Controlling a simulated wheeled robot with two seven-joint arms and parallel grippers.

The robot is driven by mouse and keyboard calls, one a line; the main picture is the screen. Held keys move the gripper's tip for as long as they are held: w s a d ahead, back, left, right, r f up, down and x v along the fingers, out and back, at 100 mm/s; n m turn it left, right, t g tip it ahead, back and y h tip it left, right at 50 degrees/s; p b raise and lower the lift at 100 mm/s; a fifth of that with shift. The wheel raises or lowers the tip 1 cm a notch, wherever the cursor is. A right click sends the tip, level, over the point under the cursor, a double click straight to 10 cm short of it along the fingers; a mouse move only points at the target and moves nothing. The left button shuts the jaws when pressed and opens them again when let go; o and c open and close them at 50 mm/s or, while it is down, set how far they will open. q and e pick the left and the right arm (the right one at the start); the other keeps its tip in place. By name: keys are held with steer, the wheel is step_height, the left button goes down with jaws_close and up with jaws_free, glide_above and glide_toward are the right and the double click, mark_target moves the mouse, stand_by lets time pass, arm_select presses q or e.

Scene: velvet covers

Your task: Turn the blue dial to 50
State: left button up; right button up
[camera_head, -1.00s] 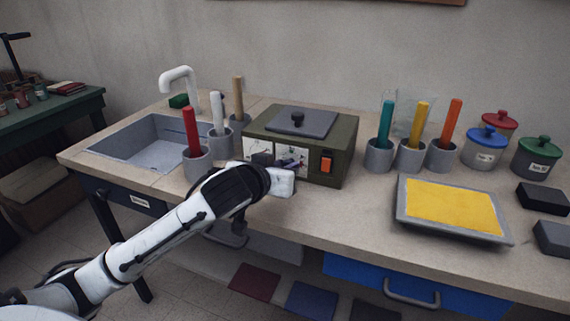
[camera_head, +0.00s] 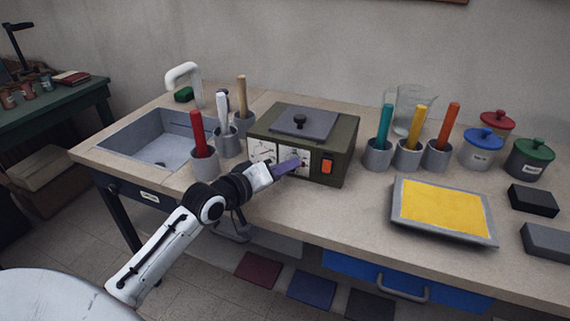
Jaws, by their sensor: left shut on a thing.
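An olive-green box (camera_head: 341,153) with a grey lid (camera_head: 306,123) stands on the workbench, its front carrying white dial plates and an orange switch (camera_head: 327,167). The blue dial (camera_head: 286,166), which looks bluish purple, is at the right dial plate (camera_head: 298,159). My left gripper (camera_head: 272,171) comes from the lower left and is shut on the blue dial. The gripper hides part of the box's lower front. Numbers on the plates are too small to read, so the dial's setting cannot be told. My right gripper is not in view.
Grey cups with coloured sticks stand left (camera_head: 204,163) and right (camera_head: 377,156) of the box. A sink (camera_head: 150,140) is at the left. A tray of yellow material (camera_head: 398,222) and lidded jars (camera_head: 482,152) are at the right. The bench front before the box is fairly clear.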

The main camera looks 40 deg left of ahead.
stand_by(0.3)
arm_select(q)
steer(key=o, duration=1.1)
steer(key=shift+c, duration=0.2)
steer(key=v, duration=1)
steer(key=shift+s+a, duration=0.1)
steer(key=shift+s, duration=0.05)
